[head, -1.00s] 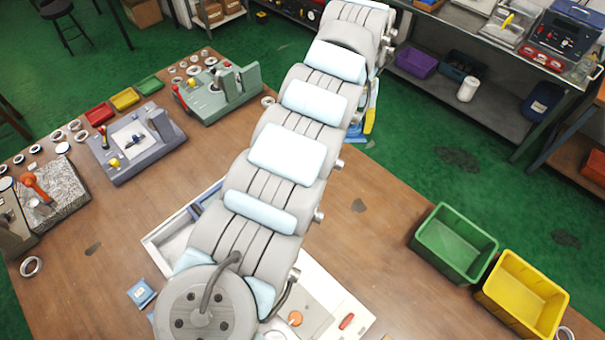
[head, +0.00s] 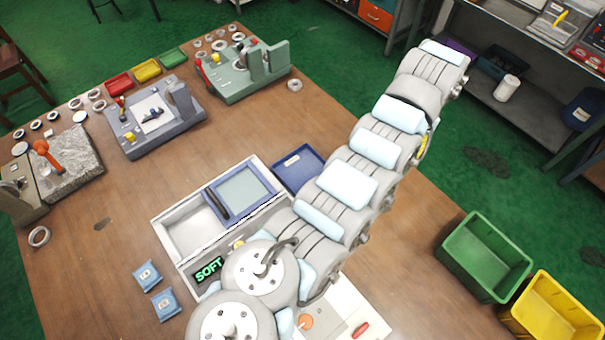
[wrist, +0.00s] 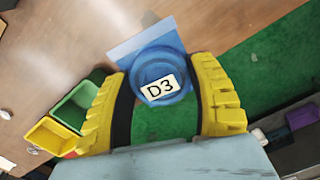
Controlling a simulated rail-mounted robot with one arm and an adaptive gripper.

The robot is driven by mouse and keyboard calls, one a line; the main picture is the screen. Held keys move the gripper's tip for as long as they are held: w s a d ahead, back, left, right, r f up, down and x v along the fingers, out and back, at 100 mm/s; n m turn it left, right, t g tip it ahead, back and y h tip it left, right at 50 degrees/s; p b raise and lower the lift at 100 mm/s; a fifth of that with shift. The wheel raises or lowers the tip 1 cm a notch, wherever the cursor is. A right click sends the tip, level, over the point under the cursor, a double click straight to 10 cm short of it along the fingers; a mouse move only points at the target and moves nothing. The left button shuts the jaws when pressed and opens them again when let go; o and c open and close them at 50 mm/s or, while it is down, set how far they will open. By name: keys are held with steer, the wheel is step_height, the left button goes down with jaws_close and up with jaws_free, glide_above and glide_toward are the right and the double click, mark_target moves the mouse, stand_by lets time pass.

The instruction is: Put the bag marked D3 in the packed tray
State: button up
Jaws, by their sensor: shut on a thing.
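In the wrist view my gripper (wrist: 168,105) is shut on a blue bag (wrist: 150,52) with a white label reading D3. The bag hangs between the two yellow fingers, with wood tabletop and green floor behind it. In the head view my gripper is almost wholly hidden behind my arm; only a sliver of yellow shows. A shallow dark blue tray (head: 286,178) with a small white label lies on the table, left of my arm. Its label is too small to read, so I cannot tell whether it is the packed tray.
A tester with a green SOFT display (head: 172,236) stands beside the blue tray. Two blue bags (head: 147,275) (head: 165,304) lie at its left, labels unreadable. A green bin (head: 486,255) and yellow bin (head: 548,310) stand at right. Fixtures and rings line the far-left side.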

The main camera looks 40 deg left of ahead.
steer(key=s+a+f+m+b, duration=0.1)
steer(key=s+a+f+b, duration=0.1)
steer(key=s+a+f, duration=0.3)
steer(key=s+a+f+b, duration=0.2)
steer(key=s+a+f, duration=0.4)
steer(key=s, duration=0.4)
steer(key=s+a+f+m+b, duration=0.1)
steer(key=s+a+f+b, duration=0.1)
steer(key=s+a+f, duration=0.3)
steer(key=shift+s+a+f+m, duration=0.15)
steer(key=shift+s+a+f, duration=0.05)
steer(key=shift+s+a, duration=0.45)
steer(key=shift+s+a+f+m, duration=0.15)
steer(key=shift+s+a, duration=0.4)
steer(key=shift+s, duration=0.1)
steer(key=w+a+f+b, duration=0.1)
steer(key=w+a+b, duration=0.1)
steer(key=b, duration=0.6)
glide_above(295, 177)
steer(key=shift+f, duration=4.15)
steer(key=shift+w+f, duration=0.1)
